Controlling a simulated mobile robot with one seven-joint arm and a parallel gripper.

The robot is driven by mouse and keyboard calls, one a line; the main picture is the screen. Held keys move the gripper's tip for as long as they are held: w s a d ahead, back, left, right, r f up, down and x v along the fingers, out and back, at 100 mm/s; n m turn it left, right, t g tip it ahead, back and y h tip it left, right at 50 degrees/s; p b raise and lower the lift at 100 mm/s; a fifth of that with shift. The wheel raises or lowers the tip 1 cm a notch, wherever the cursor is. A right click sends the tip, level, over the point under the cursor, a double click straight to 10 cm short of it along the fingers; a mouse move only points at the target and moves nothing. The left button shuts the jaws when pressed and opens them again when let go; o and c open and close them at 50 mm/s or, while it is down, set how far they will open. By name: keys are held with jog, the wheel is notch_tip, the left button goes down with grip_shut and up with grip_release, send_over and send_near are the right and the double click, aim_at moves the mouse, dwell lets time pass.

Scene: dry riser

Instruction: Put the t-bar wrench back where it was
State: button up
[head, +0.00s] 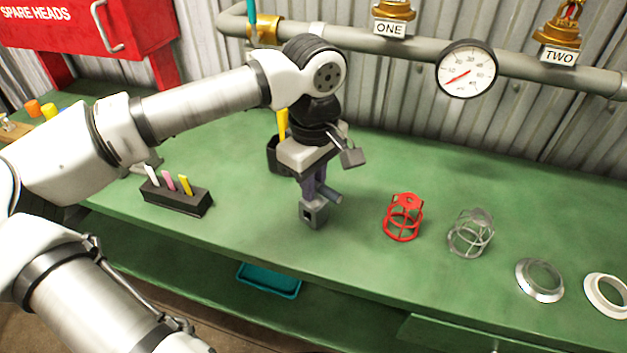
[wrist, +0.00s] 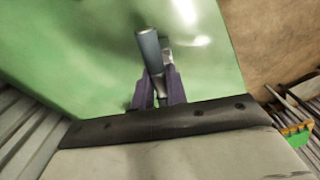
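The t-bar wrench (head: 313,214) is grey metal, with a square socket end hanging lowest and a round bar sticking out to the right. My gripper (head: 316,188) has dark purple fingers shut on it, above the middle of the green bench. In the wrist view the wrench's round bar (wrist: 148,46) shows between and beyond the fingertips of my gripper (wrist: 160,88). I cannot tell whether the socket end touches the bench. Part of the wrench is hidden by the fingers.
A black holder (head: 273,155) with a yellow item stands behind my gripper. A black block (head: 176,197) with coloured markers is left. Red (head: 403,218) and grey (head: 470,234) cages and metal rings (head: 540,281) are right. A pipe with a gauge (head: 467,69) runs behind.

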jog(key=o, duration=0.4)
jog(key=shift+o, duration=0.2)
notch_tip(320, 180, up, 12)
jog(key=shift+r+p, duration=0.15)
jog(key=shift+p, duration=0.15)
